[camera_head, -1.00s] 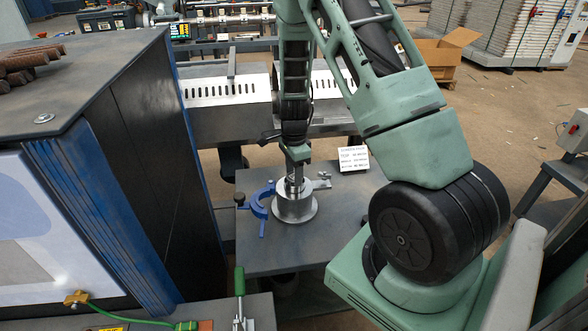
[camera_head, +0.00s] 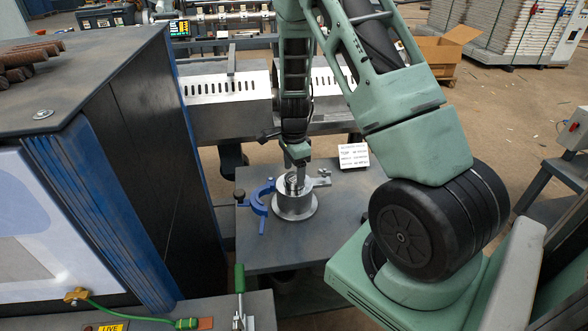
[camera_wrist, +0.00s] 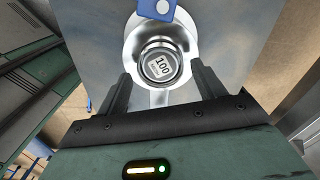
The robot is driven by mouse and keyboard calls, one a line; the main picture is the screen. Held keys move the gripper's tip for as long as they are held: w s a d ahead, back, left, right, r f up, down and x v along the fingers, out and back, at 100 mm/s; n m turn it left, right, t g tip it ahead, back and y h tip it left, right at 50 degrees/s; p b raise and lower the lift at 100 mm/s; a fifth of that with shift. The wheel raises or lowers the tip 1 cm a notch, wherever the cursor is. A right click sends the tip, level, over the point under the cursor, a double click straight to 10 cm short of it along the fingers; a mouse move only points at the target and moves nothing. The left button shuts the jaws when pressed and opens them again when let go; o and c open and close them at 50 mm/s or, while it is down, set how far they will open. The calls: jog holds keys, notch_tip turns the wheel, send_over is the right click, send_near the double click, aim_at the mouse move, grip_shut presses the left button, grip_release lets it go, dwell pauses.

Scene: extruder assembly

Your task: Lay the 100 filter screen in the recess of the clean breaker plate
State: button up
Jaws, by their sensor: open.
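The 100 filter screen (camera_wrist: 159,66) is a small round disc with a "100" label, face up. In the wrist view it lies inside a shiny round metal rim (camera_wrist: 143,50); I cannot tell whether that rim is the breaker plate or a holder around it. In the head view this is the top of a flanged metal cylinder (camera_head: 294,206) on a grey table. My gripper (camera_wrist: 162,84) is open, its two dark fingers apart on the near side of the disc. In the head view my gripper (camera_head: 297,177) is right over the cylinder's top, where it hides the disc.
A small metal bracket (camera_head: 322,179) and a white printed sign (camera_head: 353,156) stand behind right. A dark blue-sided cabinet (camera_head: 150,190) is left. The grey table (camera_head: 345,220) is bare to the right.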

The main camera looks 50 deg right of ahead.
notch_tip(320, 180, up, 7)
jog(key=p, duration=0.6)
dwell(0.3)
dwell(0.5)
